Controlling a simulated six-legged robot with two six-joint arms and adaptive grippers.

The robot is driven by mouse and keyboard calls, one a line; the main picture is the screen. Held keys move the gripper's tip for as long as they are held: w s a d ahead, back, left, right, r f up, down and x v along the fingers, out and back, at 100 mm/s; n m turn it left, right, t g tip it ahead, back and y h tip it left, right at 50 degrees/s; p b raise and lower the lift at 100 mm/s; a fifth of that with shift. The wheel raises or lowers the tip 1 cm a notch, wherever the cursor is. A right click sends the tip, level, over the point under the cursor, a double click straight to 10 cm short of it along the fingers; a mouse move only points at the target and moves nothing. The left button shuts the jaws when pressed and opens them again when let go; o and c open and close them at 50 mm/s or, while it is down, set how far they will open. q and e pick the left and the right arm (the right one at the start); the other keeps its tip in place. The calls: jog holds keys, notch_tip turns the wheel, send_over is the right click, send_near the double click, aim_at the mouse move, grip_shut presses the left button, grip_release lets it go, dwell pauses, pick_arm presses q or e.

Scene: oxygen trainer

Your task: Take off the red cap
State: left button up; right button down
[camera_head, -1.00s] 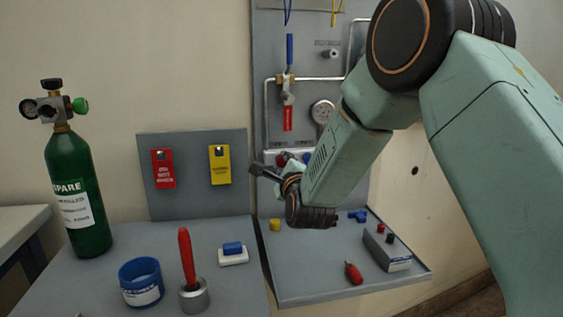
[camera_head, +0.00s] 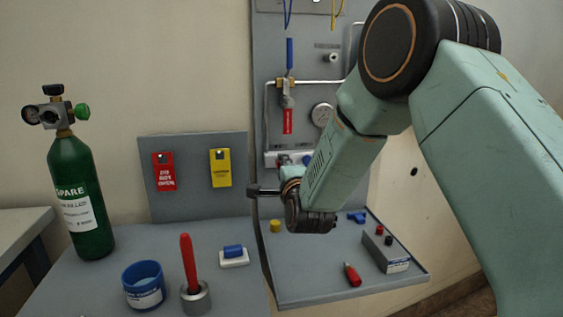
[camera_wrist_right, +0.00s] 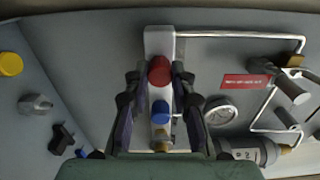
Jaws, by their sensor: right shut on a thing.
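The red cap (camera_wrist_right: 159,70) is round and sits over a pale block (camera_wrist_right: 159,42) in the right wrist view, with a blue cap (camera_wrist_right: 160,111) below it. The dark fingers of my right gripper (camera_wrist_right: 159,78) stand on either side of the red cap, shut on it. My left gripper is not in view.
A lever valve with a red tag (camera_head: 288,121) and a gauge (camera_head: 322,115) are on the panel. A green cylinder (camera_head: 80,195) stands left.

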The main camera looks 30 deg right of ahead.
jog(key=shift+n, duration=0.8)
jog(key=shift+n+p, duration=0.85)
jog(key=shift+n, duration=0.95)
jog(key=shift+n+p, duration=0.75)
jog(key=shift+n, duration=0.95)
